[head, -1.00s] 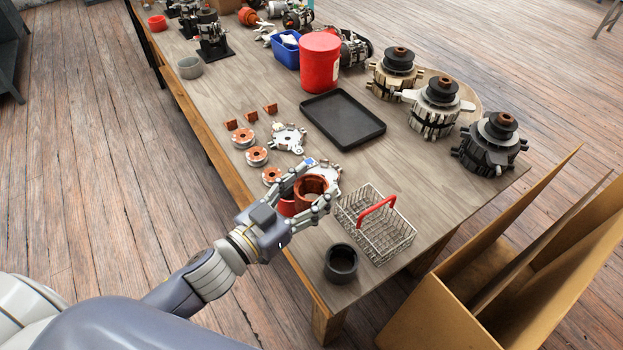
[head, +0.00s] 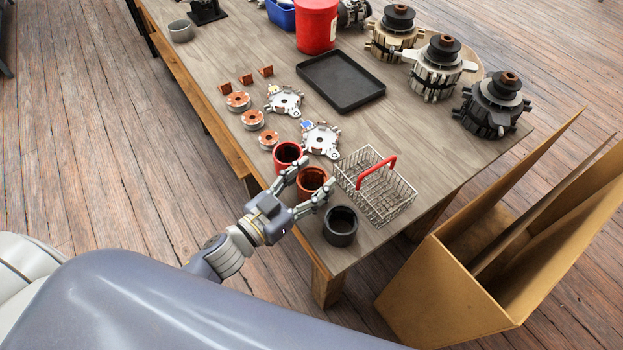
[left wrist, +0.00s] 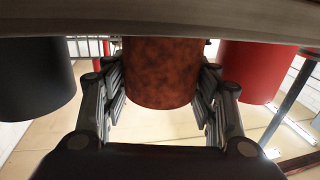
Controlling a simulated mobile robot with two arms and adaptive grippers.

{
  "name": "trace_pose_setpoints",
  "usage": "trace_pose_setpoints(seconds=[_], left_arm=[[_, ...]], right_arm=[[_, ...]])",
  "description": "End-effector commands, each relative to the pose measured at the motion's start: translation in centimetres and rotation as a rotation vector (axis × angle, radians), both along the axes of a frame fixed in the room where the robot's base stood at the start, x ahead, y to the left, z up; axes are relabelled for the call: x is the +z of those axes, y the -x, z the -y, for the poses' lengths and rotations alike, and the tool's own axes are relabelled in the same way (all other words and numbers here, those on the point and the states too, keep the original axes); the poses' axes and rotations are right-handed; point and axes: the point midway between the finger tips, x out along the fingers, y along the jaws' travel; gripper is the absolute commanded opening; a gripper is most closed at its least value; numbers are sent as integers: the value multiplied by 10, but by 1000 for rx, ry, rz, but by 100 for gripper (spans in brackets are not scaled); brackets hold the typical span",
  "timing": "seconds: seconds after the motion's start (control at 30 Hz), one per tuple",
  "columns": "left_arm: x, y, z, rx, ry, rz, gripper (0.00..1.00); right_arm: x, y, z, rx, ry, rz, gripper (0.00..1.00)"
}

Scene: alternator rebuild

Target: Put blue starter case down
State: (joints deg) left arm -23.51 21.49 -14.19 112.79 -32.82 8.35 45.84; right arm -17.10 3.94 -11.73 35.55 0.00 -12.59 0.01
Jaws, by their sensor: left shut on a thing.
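No blue starter case shows. My left gripper (head: 300,191) is shut on a rust-brown, ring-shaped case (head: 312,181), with a finger on each side. The case is upright at the table's front edge, between a red case (head: 287,155) and a black case (head: 340,226). In the left wrist view the mottled rust-brown case (left wrist: 162,72) sits between the fingers (left wrist: 165,110); the black case (left wrist: 35,78) and red case (left wrist: 250,70) are on either side, apart from it. Its lower end seems to meet the table, but contact cannot be made out. My right gripper is not in view.
A wire basket (head: 408,196) with a red handle stands right of the held case. White brackets (head: 321,139) and copper-coloured rings (head: 253,119) lie behind. A black tray (head: 341,105) and several alternators (head: 492,104) stand farther back. Cardboard (head: 440,290) stands at the right.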

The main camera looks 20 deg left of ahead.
Motion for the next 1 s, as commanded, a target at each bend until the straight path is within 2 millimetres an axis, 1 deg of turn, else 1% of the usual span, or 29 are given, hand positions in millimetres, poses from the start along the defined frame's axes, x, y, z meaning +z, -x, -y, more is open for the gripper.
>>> trace_pose_setpoints(seconds=[0.03, 0.1, 0.27, 0.3, 0.6, 0.7, 0.87, 1.0], left_arm=[[3, -1, 0, -2, 2, 6, 5], [3, -1, 0, -1, 2, 6, 5], [-1, -1, 0, -1, 1, 5, 5], [-2, 0, 0, 0, -1, 0, 63], [-2, 0, 0, 0, -1, 0, 63], [3, 0, 0, 0, 0, 1, 63], [-2, 14, -7, 1, -2, -4, 63], [-2, 34, -17, 2, -1, -4, 63]], right_arm=[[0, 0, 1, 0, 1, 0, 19], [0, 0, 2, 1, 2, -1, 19], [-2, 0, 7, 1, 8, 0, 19], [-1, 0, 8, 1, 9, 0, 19], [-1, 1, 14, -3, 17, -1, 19], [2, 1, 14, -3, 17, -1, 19], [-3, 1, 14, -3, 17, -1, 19], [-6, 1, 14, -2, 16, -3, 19]])
